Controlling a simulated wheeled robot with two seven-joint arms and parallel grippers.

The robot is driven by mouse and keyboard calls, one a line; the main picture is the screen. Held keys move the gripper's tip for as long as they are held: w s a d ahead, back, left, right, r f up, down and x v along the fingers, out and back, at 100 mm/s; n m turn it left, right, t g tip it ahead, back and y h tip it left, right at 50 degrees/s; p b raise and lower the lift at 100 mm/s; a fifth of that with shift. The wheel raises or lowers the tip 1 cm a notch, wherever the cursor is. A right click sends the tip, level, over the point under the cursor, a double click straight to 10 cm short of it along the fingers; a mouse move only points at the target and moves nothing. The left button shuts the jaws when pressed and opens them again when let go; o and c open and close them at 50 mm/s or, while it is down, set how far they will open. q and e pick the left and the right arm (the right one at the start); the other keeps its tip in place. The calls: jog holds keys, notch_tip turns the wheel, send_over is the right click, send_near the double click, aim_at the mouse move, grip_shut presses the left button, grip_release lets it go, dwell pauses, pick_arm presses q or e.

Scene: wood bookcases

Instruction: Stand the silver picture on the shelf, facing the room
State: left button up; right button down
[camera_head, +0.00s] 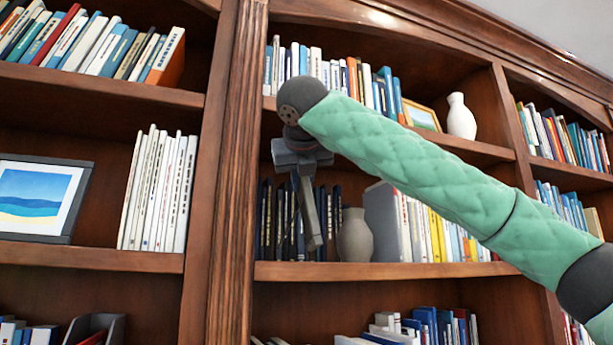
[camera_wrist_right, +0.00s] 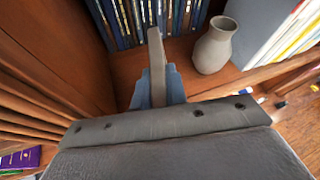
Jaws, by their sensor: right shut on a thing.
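My right gripper (camera_head: 302,172) is in front of the middle bookcase bay, pointing down. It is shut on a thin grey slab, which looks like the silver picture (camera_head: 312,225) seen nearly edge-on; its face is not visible. The slab hangs slightly tilted, with its lower end a little above the front of the shelf (camera_head: 400,271). In the wrist view the slab (camera_wrist_right: 156,52) stands up between the blue-grey fingers of the gripper (camera_wrist_right: 158,90), with the shelf board (camera_wrist_right: 125,72) behind it. I cannot tell whether it touches the board. My left gripper is not in view.
A grey vase (camera_head: 355,236) stands right of the slab, beside a grey upright block (camera_head: 381,222) and pale books. Dark books (camera_head: 268,222) line the shelf's back left. A wooden post (camera_head: 233,200) bounds the left. Another framed sea picture (camera_head: 40,200) stands in the left bay.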

jog(key=w+a+f, duration=0.2)
jog(key=w+a, duration=0.1)
jog(key=w, duration=0.7)
dwell(0.7)
jog(key=shift+a, duration=0.1)
jog(key=c, duration=1.3)
grip_release()
jog(key=shift+s+r, duration=0.1)
